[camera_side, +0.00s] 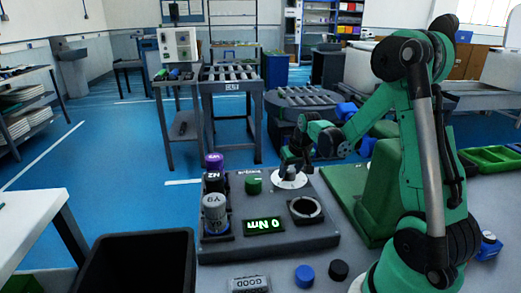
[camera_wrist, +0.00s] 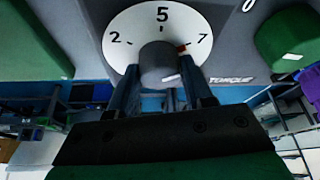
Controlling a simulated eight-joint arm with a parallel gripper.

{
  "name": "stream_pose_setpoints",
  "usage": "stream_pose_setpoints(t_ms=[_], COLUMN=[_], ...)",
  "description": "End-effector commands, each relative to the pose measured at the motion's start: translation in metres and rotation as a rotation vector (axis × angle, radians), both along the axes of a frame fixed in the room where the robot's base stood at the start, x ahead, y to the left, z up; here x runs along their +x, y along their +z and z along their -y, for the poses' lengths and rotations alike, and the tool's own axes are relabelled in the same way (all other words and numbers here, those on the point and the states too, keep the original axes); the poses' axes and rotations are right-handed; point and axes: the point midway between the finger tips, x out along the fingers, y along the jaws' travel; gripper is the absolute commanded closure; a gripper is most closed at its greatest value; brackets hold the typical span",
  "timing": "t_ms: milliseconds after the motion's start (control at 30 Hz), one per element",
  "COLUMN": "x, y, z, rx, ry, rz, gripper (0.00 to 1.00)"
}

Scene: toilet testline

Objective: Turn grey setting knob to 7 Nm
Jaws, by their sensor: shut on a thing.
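The grey setting knob (camera_wrist: 158,62) sits at the centre of a white dial (camera_wrist: 127,30) marked 2, 5 and 7. A small reddish mark at the knob's edge lies toward the 7. My gripper (camera_wrist: 163,85) is shut on the knob, with a dark finger at each side of it. In the side view my gripper (camera_side: 291,168) is down at the white dial (camera_side: 290,181) on the grey test panel (camera_side: 270,240), and mostly hides the knob. The green display (camera_side: 264,225) on the panel reads 0 Nm.
A green button (camera_side: 253,185) and an empty ring socket (camera_side: 306,209) flank the dial. Several labelled cylinders (camera_side: 215,213) stand at the panel's left. A black bin (camera_side: 137,262) stands front left. Blue (camera_side: 304,275) and black (camera_side: 338,270) caps lie in front.

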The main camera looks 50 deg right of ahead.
Motion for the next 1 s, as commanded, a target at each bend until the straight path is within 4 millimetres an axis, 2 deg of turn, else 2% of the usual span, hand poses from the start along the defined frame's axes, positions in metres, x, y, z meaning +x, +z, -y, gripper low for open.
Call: stream_pose_setpoints(t_ms=[400, 433, 533, 867, 1000], x=[-0.0001, -0.0001, -0.0001, -0.0003, -0.0032], y=[-0.0002, -0.0002, -0.0002, 0.0009, 0.0096], z=[-0.0001, -0.0001, -0.0001, -0.0002, -0.0019], rx=[0.000, 0.000, 0.000, 0.000, 0.000], ry=[-0.008, -0.008, -0.008, -0.008, -0.008], rz=[-0.001, -0.001, -0.001, -0.001, -0.001], gripper=[1.00, 0.52, 0.24, 0.23, 0.23])
